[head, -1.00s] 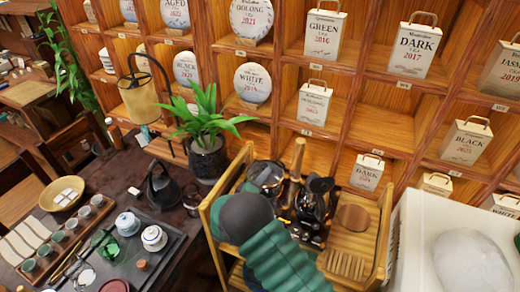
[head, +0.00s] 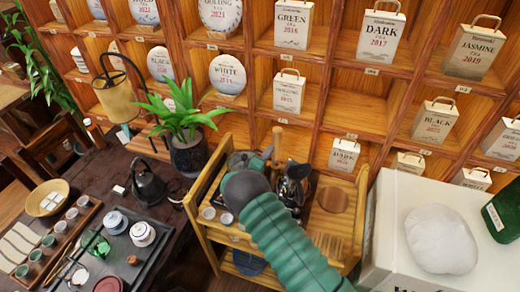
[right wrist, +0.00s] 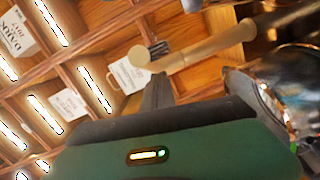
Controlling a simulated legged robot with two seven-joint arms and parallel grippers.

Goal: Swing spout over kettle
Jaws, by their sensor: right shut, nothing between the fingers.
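A tan tube with a rounded end, which looks like the spout (head: 277,141), rises at the back of the wooden cart. In the right wrist view the tube (right wrist: 205,47) runs across the upper middle. A shiny metal vessel (right wrist: 258,95), possibly the kettle, shows at the right of that view. A dark kettle-like vessel (head: 293,188) stands on the cart beside my right gripper (head: 268,154). The gripper is shut and empty; its dark fingers (right wrist: 158,62) are close to the tube, and contact is unclear. My arm hides part of the cart top. My left gripper is not in view.
The cart (head: 196,215) stands before tall wooden shelves of tea packages. A potted plant (head: 187,130) and a black teapot (head: 148,184) are to the left. A white box (head: 390,240) with a pale cushion-like lump (head: 440,238) is at the right. Small cups sit on the cart's left.

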